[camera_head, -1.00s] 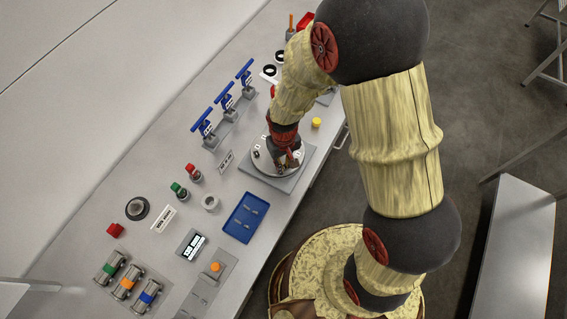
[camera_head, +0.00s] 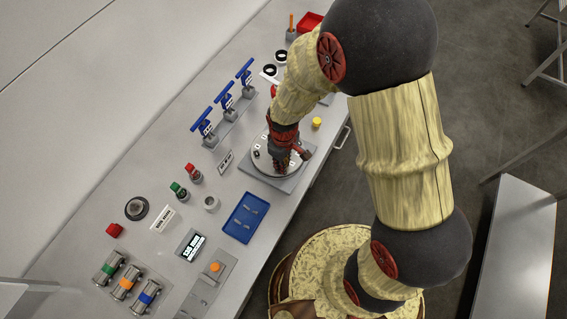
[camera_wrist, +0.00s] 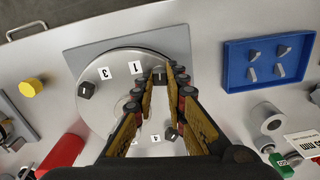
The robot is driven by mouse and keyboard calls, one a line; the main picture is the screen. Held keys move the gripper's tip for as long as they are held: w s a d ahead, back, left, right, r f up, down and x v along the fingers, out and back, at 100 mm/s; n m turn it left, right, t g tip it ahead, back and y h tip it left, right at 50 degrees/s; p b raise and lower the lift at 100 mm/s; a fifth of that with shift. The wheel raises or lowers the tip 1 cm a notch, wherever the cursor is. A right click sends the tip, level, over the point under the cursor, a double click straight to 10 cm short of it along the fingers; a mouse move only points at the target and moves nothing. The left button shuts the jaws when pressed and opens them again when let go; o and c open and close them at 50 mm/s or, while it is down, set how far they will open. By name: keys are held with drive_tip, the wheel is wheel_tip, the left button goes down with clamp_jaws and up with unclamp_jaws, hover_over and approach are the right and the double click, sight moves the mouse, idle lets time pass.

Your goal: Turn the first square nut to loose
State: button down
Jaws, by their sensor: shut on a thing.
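A round grey disc (camera_wrist: 100,70) on a square plate (camera_wrist: 185,38) carries number labels and square nuts; it also shows in the head view (camera_head: 262,166). The label 1 (camera_wrist: 135,67) is beside the first square nut (camera_wrist: 159,71), which sits between my fingertips. My gripper (camera_wrist: 168,80) is shut on it. In the head view my gripper (camera_head: 283,166) points down onto the disc and hides part of it. One dark nut (camera_wrist: 87,90) is near the label 3 (camera_wrist: 104,73). Another (camera_wrist: 171,133) is near the label 4.
A blue tray (camera_head: 227,226) with small grey parts lies beside the plate. A yellow knob (camera_head: 317,122) is near the bench's front edge. Blue-handled valves (camera_head: 226,97) stand behind the disc, and red and green knobs stand to the left.

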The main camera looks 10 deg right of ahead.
drive_tip(key=shift+n, duration=0.5)
drive_tip(key=c, duration=1.8)
unclamp_jaws()
drive_tip(key=shift+r, duration=0.1)
wheel_tip(320, 180, up, 12)
